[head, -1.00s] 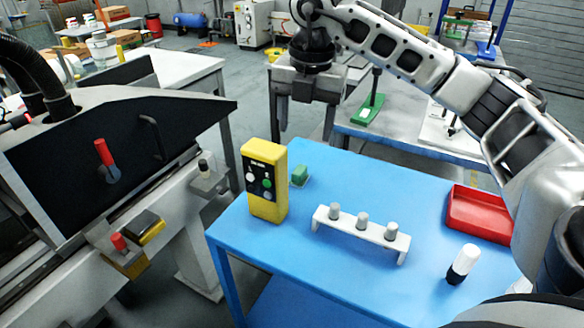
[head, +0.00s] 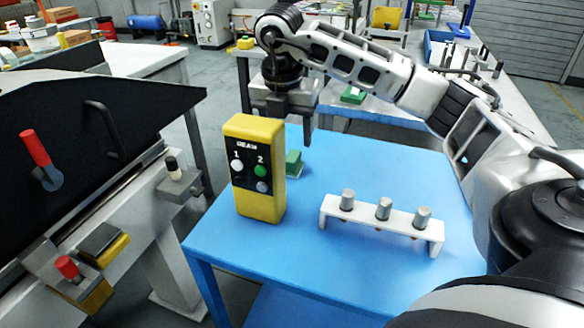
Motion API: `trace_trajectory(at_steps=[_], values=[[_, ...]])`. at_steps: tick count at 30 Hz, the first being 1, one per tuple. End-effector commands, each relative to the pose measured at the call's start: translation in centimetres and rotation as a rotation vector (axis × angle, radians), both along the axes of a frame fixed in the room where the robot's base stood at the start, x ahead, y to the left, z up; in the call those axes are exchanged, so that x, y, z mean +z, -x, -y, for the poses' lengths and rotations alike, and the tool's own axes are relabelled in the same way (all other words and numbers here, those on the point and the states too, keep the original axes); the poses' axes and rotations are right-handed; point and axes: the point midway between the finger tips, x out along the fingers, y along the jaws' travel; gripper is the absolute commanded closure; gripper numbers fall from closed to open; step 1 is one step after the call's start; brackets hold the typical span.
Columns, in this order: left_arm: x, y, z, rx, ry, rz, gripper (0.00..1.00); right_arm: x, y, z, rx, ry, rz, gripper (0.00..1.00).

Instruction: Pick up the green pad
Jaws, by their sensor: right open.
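The green pad (head: 293,161) is a small green block on a pale base, lying on the blue table just behind the yellow control box, which hides part of it. My right gripper (head: 284,124) points down, open and empty, above and seemingly behind the pad. One finger shows right of the box; the other is mostly hidden behind the box's top. The gripper is apart from the pad. My left gripper is not in view.
The yellow control box (head: 257,185) stands upright in front of the pad. A white rack (head: 381,222) with three grey-capped pieces is to the right on the blue table (head: 300,255). A dark machine (head: 75,160) stands at left. The table between box and rack is clear.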

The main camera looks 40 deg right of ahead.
Motion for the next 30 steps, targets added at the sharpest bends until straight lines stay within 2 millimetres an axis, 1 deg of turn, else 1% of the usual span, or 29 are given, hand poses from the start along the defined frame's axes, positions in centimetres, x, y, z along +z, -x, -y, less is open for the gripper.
trace_trajectory(at_steps=[1, 3, 6, 11, 16, 18, 21, 29, 30], values=[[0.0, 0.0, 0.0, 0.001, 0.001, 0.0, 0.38, -1.0, 0.0, 0.2, -0.001, 0.002, -0.004, 0.38], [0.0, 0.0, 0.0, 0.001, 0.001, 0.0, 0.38, -2.0, -0.1, 0.3, -0.001, 0.001, -0.002, 0.38], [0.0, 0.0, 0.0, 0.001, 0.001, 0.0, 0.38, -2.8, -0.2, 0.5, 0.0, 0.0, -0.001, 0.38], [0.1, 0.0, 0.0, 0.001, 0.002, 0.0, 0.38, -3.7, -0.3, 0.8, -0.002, 0.0, -0.003, 0.38], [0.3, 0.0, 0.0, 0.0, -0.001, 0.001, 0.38, -6.0, -0.7, 2.2, -0.004, 0.002, -0.003, 0.38], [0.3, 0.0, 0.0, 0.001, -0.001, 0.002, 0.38, -7.0, -0.8, 2.3, -0.001, 0.001, -0.003, 0.38], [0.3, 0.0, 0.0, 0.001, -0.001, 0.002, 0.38, -7.9, -0.9, 2.4, 0.0, 0.0, -0.001, 0.38], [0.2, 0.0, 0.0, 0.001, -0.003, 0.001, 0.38, -8.2, -0.9, 2.4, 0.0, 0.001, 0.0, 0.38], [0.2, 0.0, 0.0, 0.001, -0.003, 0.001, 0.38, -8.2, -0.9, 2.4, 0.0, 0.0, 0.0, 0.47]])
